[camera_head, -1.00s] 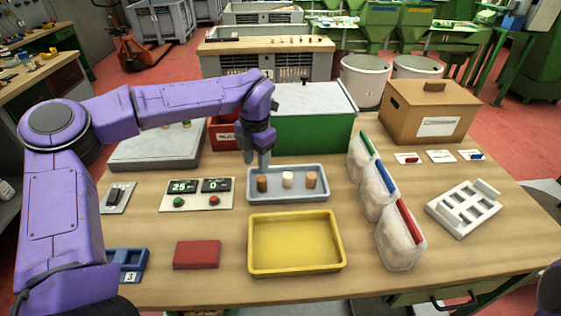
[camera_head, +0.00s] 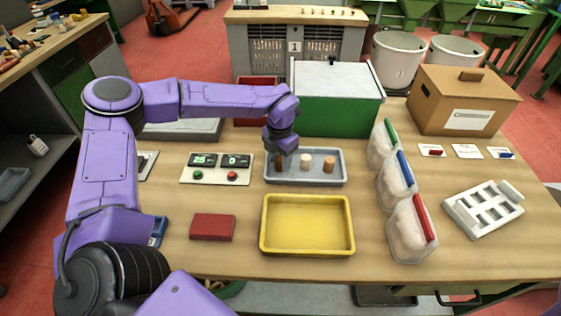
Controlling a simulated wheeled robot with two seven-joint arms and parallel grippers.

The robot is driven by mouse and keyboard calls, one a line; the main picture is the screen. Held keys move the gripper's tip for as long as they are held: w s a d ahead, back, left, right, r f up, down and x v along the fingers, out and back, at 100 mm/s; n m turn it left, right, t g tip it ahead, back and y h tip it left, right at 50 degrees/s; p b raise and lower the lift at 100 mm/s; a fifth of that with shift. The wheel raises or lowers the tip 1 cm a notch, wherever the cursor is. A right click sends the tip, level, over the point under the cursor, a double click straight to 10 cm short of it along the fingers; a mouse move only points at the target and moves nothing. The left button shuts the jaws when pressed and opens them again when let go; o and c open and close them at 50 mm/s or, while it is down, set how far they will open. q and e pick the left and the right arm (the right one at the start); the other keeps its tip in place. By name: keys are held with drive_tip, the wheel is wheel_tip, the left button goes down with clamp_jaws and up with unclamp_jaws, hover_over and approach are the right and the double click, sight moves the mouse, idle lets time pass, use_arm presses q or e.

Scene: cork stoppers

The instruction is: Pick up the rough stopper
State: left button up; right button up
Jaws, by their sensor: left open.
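A grey tray (camera_head: 340,181) holds three upright stoppers: a dark brown one (camera_head: 279,164) at left, a pale cream one (camera_head: 306,160) in the middle and a tan one (camera_head: 329,165) at right. Their surfaces are too small to tell which is rough. My left gripper (camera_head: 284,155) points down over the left end of the tray, at the dark brown stopper. It is open, and its fingers partly cover that stopper; I cannot tell whether they touch it. My right gripper is out of view.
A yellow tray (camera_head: 307,251) lies in front, with a red block (camera_head: 213,227) to its left. A control panel (camera_head: 216,183) is left of the grey tray. Clear bins (camera_head: 410,232) stand to the right. A green box (camera_head: 338,115) stands behind.

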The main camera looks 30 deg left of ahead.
use_arm(q)
drive_tip(key=shift+s+r, duration=0.1)
drive_tip(key=shift+s, duration=0.05)
drive_tip(key=c, duration=0.8)
drive_tip(key=shift+o, duration=0.2)
